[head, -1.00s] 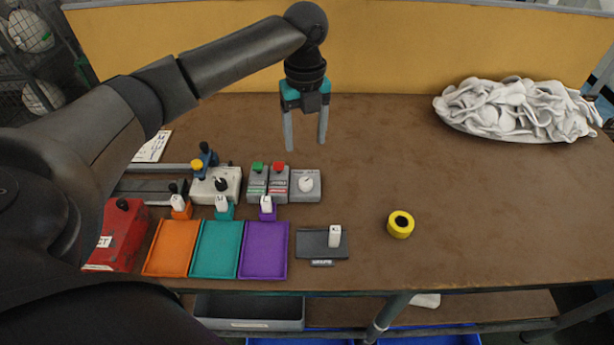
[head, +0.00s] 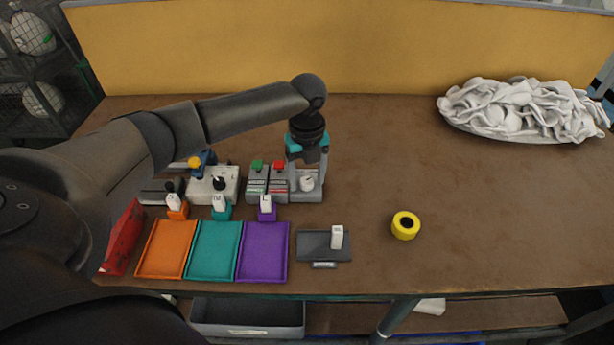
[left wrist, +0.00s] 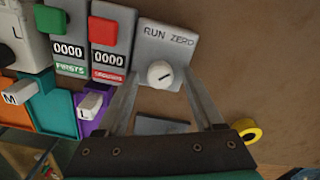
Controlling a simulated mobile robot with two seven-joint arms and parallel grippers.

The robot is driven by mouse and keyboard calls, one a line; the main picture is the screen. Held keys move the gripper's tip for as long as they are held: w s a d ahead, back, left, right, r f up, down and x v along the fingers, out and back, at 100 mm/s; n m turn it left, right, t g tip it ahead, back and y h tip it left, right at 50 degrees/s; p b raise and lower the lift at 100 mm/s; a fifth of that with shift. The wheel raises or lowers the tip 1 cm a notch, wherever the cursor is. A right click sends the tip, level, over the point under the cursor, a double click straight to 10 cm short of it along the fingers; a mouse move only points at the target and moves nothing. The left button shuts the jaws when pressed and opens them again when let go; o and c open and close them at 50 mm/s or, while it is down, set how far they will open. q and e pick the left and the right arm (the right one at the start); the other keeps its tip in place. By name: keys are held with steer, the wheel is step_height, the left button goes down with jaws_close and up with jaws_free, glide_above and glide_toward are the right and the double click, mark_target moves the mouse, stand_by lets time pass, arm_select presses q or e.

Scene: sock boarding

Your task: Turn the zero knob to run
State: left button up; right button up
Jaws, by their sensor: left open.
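The zero knob (head: 306,183) is a round white dial with a dark pointer line on a grey box (head: 309,195), at the right end of the row of devices. In the left wrist view the knob (left wrist: 160,74) sits below the words RUN ZERO on its box (left wrist: 166,38). My left gripper (head: 308,186) is open and points down at the knob. In the left wrist view its two fingers (left wrist: 165,85) stand on either side of the knob, apart from it. I cannot tell whether the fingertips reach the knob's height. My right gripper is out of view.
Two counters with a green button (head: 257,164) and a red button (head: 280,165) stand close on the left. Orange (head: 164,250), teal (head: 212,252) and purple (head: 262,253) trays lie in front. A dark pad (head: 314,247), yellow roll (head: 405,226) and sock pile (head: 522,110) lie rightward.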

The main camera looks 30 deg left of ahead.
arm_select(q)
steer(key=shift+c, duration=0.3)
jaws_close()
stand_by(0.3)
steer(key=shift+r+n+p, duration=0.15)
steer(key=shift+n+p, duration=0.15)
steer(key=shift+p, duration=0.4)
steer(key=n+p, duration=0.6)
steer(key=p, duration=0.2)
steer(key=shift+n, duration=0.3)
steer(key=n+p, duration=0.3)
steer(key=n, duration=0.2)
steer(key=shift+p, duration=0.4)
steer(key=n+p, duration=0.2)
steer(key=n, duration=0.3)
steer(key=shift+w+n, duration=0.1)
steer(key=shift+n, duration=0.2)
